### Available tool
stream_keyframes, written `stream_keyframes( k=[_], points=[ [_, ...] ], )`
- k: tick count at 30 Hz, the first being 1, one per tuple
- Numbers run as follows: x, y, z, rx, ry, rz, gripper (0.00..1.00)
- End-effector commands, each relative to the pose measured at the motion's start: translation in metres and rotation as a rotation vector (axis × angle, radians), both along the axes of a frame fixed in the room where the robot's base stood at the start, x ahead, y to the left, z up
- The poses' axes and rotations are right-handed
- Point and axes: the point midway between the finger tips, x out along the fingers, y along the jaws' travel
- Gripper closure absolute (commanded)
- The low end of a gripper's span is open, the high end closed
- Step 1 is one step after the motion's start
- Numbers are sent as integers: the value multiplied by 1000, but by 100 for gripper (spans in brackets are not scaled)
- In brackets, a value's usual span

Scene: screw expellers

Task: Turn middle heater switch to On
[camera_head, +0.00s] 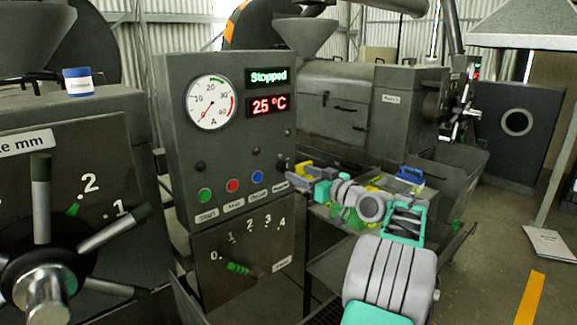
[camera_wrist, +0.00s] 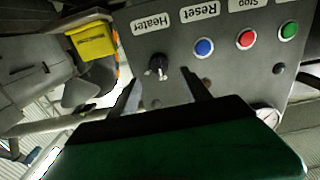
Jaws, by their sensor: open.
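The heater switch (camera_wrist: 157,66) is a small black knob beside the "Heater" label on the grey control panel (camera_head: 180,130). In the wrist view the panel appears upside down. In the head view the switch (camera_head: 283,163) sits at the right end of the button row, small and close to my gripper (camera_head: 291,176). My gripper also shows in the wrist view (camera_wrist: 162,87), with its two dark fingers apart and nothing held. The knob appears between and just beyond the fingertips. Touch is not clear. The knob's exact pointing direction is hard to read.
Blue (camera_head: 257,177), red (camera_head: 232,185) and green (camera_head: 204,195) buttons sit left of the switch. The panel displays "Stopped" (camera_head: 268,76) and 25 °C (camera_head: 268,106). A yellow box (camera_wrist: 92,40) shows beside the panel.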

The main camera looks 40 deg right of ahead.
Motion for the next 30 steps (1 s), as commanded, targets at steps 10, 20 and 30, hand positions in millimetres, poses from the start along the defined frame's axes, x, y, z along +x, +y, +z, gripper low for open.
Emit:
stream_keyframes(
  k=[10, 20, 30],
  points=[
    [58, 2, 2, 0, 3, 0, 44],
    [62, 2, 0, 0, 4, -1, 48],
    [61, 2, 0, 0, 4, -1, 76]
  ],
)
